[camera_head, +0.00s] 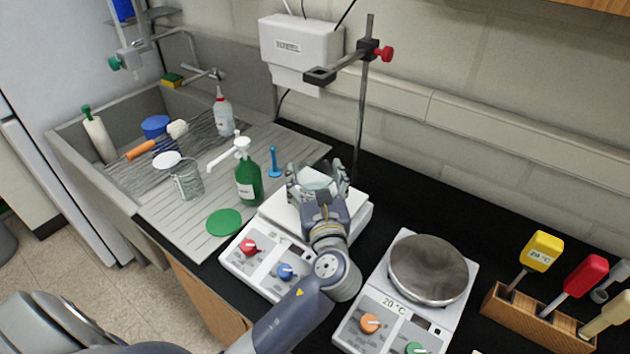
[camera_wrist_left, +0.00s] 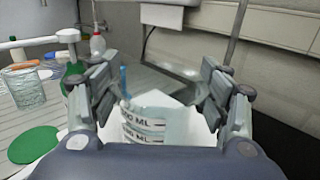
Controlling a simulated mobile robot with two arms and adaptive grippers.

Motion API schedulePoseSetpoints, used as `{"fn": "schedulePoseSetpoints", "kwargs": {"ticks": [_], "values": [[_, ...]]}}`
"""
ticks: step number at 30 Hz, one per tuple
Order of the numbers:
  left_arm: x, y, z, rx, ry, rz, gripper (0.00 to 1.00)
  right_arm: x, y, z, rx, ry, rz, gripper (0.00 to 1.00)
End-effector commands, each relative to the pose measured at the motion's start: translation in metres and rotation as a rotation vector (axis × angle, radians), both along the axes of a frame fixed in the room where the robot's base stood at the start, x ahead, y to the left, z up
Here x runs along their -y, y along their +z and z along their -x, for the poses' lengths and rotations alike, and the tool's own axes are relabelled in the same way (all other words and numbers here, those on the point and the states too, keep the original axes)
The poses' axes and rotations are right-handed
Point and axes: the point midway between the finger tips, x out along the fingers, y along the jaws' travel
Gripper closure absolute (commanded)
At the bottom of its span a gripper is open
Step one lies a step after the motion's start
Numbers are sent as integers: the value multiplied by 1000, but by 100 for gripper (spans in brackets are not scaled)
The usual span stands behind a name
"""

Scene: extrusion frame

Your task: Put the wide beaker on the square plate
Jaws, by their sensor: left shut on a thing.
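The wide beaker (camera_head: 313,184) is clear glass; its printed ML marks show in the left wrist view (camera_wrist_left: 145,128). My left gripper (camera_head: 315,174) is shut on it, with one finger on each side, as the left wrist view (camera_wrist_left: 165,98) also shows. The beaker looks upright, over the white square plate (camera_head: 279,212) of the left hotplate. The gripper and wrist hide its lower part, so I cannot tell whether its base touches the plate. My right gripper is not in view.
A stand with a clamp (camera_head: 362,60) rises just behind the square plate. A green bottle (camera_head: 247,178) and a second glass beaker (camera_head: 187,182) stand to the left. A round-plate hotplate (camera_head: 428,268) and a wooden tool rack (camera_head: 535,318) are to the right.

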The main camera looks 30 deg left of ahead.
Motion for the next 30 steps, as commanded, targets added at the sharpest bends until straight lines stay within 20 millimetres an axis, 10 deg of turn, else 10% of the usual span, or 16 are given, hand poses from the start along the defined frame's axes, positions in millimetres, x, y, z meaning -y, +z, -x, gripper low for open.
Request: {"fn": "schedulePoseSetpoints", "kwargs": {"ticks": [8, 9, 11, 30], "values": [[0, -1, 0, 1, 0, -1, 71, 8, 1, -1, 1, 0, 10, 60], [0, -2, 0, 1, 0, -1, 25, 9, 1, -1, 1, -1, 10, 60], [0, -2, 0, 0, 0, 0, 12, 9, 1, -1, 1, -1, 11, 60], [15, -3, 19, 0, -3, 4, 10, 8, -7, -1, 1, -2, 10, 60]]}}
